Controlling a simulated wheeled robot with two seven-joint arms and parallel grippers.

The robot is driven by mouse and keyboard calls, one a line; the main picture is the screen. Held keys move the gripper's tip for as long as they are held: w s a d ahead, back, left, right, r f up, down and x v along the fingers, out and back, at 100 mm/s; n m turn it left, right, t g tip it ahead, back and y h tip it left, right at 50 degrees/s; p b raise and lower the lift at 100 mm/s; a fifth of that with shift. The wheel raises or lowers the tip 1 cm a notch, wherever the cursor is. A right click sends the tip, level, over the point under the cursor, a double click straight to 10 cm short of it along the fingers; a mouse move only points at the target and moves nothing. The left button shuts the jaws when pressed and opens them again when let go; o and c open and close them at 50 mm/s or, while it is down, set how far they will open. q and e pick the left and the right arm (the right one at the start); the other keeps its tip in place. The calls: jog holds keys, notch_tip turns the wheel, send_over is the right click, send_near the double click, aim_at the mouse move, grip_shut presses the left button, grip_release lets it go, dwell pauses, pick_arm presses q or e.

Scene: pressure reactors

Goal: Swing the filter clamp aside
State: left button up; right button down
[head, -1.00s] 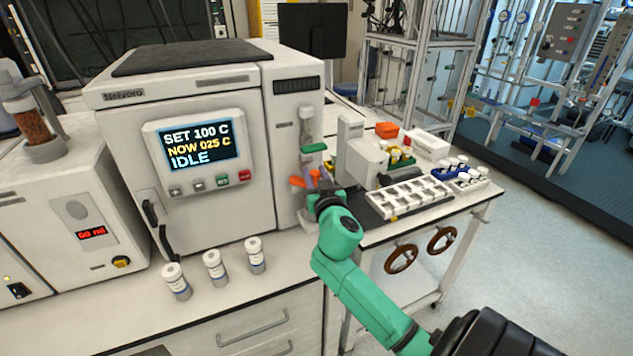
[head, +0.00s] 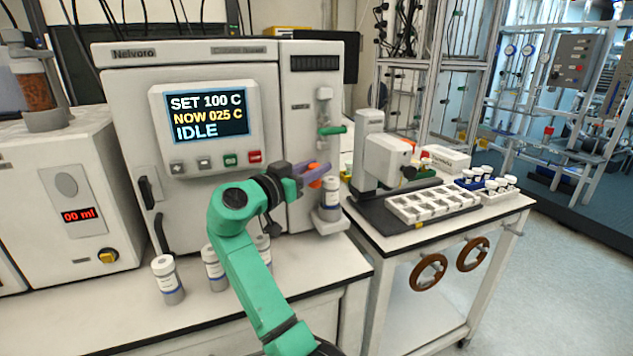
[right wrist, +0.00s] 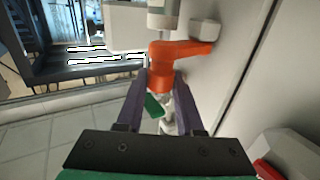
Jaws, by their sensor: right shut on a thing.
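The orange filter clamp (head: 316,183) is on the narrow column at the right side of the reactor cabinet, above a white-capped bottle (head: 331,194). My right gripper (head: 318,168) comes at it from the left with its purple fingers around the orange part. In the right wrist view the orange clamp (right wrist: 180,50) lies between the tips of my right gripper (right wrist: 160,82), which is shut on it. Part of the clamp is hidden by the fingers in the head view. My left gripper is in neither view.
A green handle (head: 333,130) sits on the column above the clamp. White-capped bottles (head: 167,279) stand on the bench before the cabinet (head: 200,70), partly behind my right arm. A side table with a compartment tray (head: 432,204) and a white instrument (head: 375,160) is close on the right.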

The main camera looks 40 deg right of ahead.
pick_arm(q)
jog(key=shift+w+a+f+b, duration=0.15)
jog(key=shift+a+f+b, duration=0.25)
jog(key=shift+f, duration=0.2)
pick_arm(e)
jog(key=shift+w+a+m+g, duration=0.2)
jog(key=shift+m+g, duration=0.4)
jog(key=shift+g, duration=0.4)
jog(key=shift+a, duration=0.1)
jog(key=c, duration=0.5)
grip_release()
pick_arm(q)
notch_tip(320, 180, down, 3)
jog(key=b, duration=0.2)
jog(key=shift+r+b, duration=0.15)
jog(key=shift+b, duration=0.15)
pick_arm(e)
jog(key=a, duration=0.4)
jog(key=s+a, duration=0.1)
jog(key=a, duration=0.4)
jog(key=s+a, duration=0.1)
jog(key=a, duration=0.4)
jog(key=shift+a, duration=0.15)
jog(key=shift+f, duration=0.1)
